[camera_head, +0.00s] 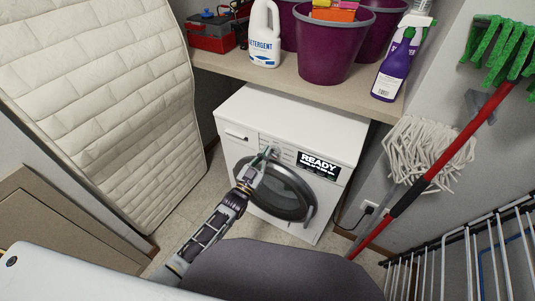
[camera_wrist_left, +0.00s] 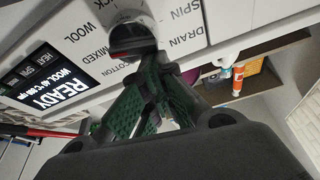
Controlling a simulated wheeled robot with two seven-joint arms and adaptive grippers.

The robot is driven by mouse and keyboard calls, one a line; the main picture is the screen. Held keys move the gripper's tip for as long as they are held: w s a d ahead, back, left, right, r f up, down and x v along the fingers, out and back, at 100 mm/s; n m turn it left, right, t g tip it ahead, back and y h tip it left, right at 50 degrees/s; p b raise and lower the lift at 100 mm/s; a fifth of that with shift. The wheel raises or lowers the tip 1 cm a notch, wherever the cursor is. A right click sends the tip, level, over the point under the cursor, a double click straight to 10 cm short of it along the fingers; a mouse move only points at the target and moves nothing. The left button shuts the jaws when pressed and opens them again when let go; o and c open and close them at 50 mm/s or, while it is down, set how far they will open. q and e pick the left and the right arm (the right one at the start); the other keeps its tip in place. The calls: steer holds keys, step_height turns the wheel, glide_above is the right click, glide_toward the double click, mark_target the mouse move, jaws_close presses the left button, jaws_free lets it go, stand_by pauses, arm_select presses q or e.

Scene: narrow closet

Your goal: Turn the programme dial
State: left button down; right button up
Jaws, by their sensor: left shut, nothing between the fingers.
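The white washing machine (camera_head: 300,125) stands under the shelf, with a round dark door. Its display (camera_head: 319,166) reads READY; in the wrist view the display (camera_wrist_left: 45,82) also shows WOOL. The programme dial (camera_wrist_left: 133,38) is a dark, rounded knob with labels around it, including WOOL, MIXED, COTTON, SPIN and DRAIN. My left gripper (camera_head: 266,154) is at the control panel, left of the display. In the wrist view the green-padded fingers (camera_wrist_left: 160,76) are shut and empty, close beside the dial; I cannot tell whether they touch it. The gripper largely hides the dial in the head view. My right gripper is out of view.
The shelf (camera_head: 345,100) above holds a detergent bottle (camera_head: 264,40), purple buckets (camera_head: 328,55), a spray bottle (camera_head: 390,75) and a red toolbox (camera_head: 212,38). A mattress (camera_head: 110,100) leans at left. A mop (camera_head: 425,150) and wire rack (camera_head: 470,255) stand at right.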

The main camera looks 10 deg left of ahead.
arm_select(q)
steer(key=shift+w+a+f+n+t+y+p, duration=0.15)
steer(key=shift+n+y, duration=0.5)
steer(key=shift+n, duration=0.8)
steer(key=shift+a+f+n+t+y+p, duration=0.1)
steer(key=shift+a+f+n+y+p, duration=0.15)
steer(key=shift+n+y, duration=0.8)
steer(key=shift+w+a+f+n+t+y+p, duration=0.15)
steer(key=shift+a+n+y, duration=0.15)
steer(key=shift+n, duration=1.5)
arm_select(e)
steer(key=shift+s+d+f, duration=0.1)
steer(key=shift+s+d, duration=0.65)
arm_select(q)
steer(key=shift+s+n, duration=0.15)
steer(key=shift+n, duration=0.25)
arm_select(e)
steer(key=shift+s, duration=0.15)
